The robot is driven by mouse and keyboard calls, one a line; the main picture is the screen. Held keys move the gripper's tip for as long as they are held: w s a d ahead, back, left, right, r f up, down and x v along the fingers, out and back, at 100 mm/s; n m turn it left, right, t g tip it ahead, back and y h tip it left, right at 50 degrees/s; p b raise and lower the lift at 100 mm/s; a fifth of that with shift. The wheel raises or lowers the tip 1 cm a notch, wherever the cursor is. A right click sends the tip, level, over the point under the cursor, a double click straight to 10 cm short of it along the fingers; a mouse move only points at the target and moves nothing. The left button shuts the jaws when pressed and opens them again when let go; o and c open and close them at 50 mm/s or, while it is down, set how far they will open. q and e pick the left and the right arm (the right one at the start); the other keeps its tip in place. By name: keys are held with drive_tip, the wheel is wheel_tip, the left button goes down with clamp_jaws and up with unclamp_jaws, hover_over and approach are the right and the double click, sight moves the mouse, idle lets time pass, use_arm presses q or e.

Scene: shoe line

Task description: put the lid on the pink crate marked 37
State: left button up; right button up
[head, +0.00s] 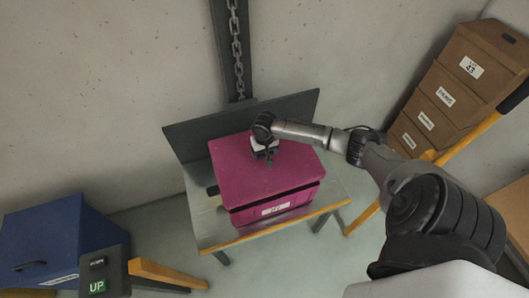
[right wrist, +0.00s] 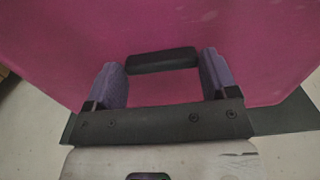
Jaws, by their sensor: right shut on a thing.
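The pink crate (head: 296,199) stands on a metal table, with a white label on its front that is too small to read surely. The pink lid (head: 230,170) covers the top of the crate; a dark line runs between them at the front, and I cannot tell if the lid is fully seated. My right gripper (head: 264,150) is over the lid's middle, shut on its handle. In the right wrist view the black handle (right wrist: 162,60) lies between the two fingers, with the pink lid surface (right wrist: 270,50) behind. My left gripper is not in view.
The metal table (head: 208,226) has a grey back panel (head: 190,134) against the wall. Stacked brown boxes (head: 440,95) stand at the right, behind a yellow rail.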

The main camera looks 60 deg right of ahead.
sight(265, 157)
drive_tip(key=shift+f+b, duration=2.3)
drive_tip(key=shift+b, duration=0.35)
drive_tip(key=shift+f, duration=1.75)
drive_tip(key=shift+p, duration=0.35)
drive_tip(key=shift+f+p, duration=0.15)
drive_tip(key=shift+p, duration=0.2)
drive_tip(key=shift+f, duration=0.1)
drive_tip(key=shift+a+p, duration=0.1)
drive_tip(key=shift+p, duration=0.2)
